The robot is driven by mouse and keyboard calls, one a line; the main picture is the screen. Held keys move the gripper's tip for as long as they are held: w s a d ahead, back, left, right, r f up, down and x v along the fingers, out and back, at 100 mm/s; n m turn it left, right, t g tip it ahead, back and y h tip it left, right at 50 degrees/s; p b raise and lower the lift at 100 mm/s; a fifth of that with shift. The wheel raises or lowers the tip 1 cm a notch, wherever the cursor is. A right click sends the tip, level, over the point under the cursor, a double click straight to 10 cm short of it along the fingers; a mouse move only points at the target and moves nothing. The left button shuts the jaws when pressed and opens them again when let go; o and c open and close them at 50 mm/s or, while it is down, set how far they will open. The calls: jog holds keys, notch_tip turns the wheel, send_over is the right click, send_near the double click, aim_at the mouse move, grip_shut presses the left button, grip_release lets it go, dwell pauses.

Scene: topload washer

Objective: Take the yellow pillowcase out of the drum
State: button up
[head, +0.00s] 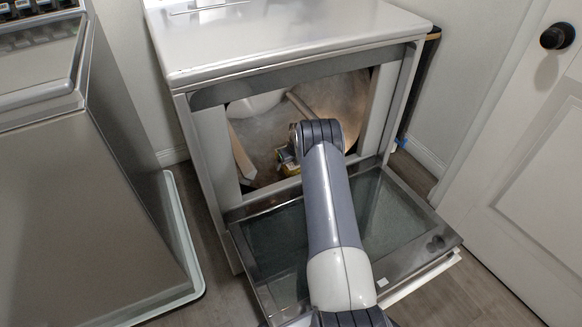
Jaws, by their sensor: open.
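The white front-loading machine (300,38) stands ahead with its front door (265,262) folded down. Its drum (335,95) shows through the square opening. My arm reaches over the lowered door into the opening. My gripper (284,157) is at the far end of the arm, inside the opening and low; it is small, partly hidden by my wrist, and open.
A grey appliance (80,215) stands close on the left, with a narrow floor gap between. A white door (535,160) with a black knob (557,36) is on the right. The opening's frame (215,150) and the lowered glass door surround my arm closely.

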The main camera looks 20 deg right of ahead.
jog(key=c, duration=1.2)
